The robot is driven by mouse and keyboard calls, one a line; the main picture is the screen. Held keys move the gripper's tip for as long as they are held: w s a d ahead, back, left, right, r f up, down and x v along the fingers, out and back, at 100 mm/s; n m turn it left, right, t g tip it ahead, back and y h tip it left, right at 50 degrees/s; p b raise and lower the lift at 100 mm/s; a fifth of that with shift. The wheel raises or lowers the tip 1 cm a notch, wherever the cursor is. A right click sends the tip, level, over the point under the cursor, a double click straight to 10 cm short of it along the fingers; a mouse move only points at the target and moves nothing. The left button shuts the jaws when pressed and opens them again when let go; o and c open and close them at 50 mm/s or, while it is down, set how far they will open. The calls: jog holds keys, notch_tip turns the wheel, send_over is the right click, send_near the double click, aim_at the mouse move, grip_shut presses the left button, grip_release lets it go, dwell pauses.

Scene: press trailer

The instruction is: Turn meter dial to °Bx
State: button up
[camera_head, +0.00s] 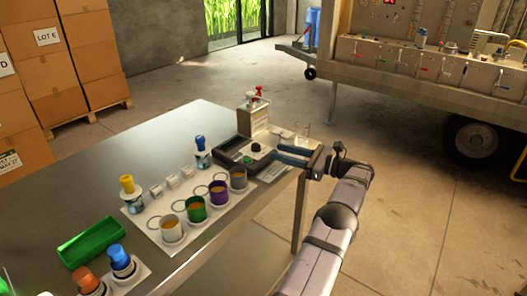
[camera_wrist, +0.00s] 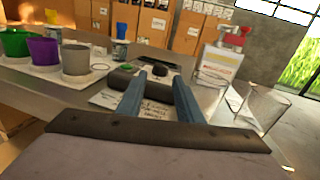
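The meter (camera_head: 231,152) is a dark grey box on the metal table, near its far right corner. Its round black dial (camera_head: 255,147) stands on top, with a green button (camera_head: 247,160) beside it. My gripper (camera_head: 276,154) has two blue fingers, parted and empty, reaching in from the right at the meter's side. In the wrist view the dial (camera_wrist: 160,69) shows between and just beyond the fingertips (camera_wrist: 161,76), seemingly untouched. The °Bx marking and the dial's pointer are too small to read.
Grey, purple and green cups (camera_head: 217,193) stand close on the left. A printed sheet (camera_wrist: 155,110) lies below my fingers.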

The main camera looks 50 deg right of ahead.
aim_at(263, 152)
jog(key=shift+w+r, duration=0.1)
jog(key=shift+w, duration=0.4)
jog(key=shift+w+a+p, duration=0.25)
jog(key=shift+w, duration=0.8)
jog(key=shift+w+a+p, duration=0.2)
jog(key=shift+w+p, duration=0.05)
jog(key=shift+w, duration=0.75)
jog(key=shift+w+a+p, duration=0.25)
jog(key=shift+w, duration=0.8)
jog(key=shift+c, duration=0.2)
jog(key=c, duration=0.7)
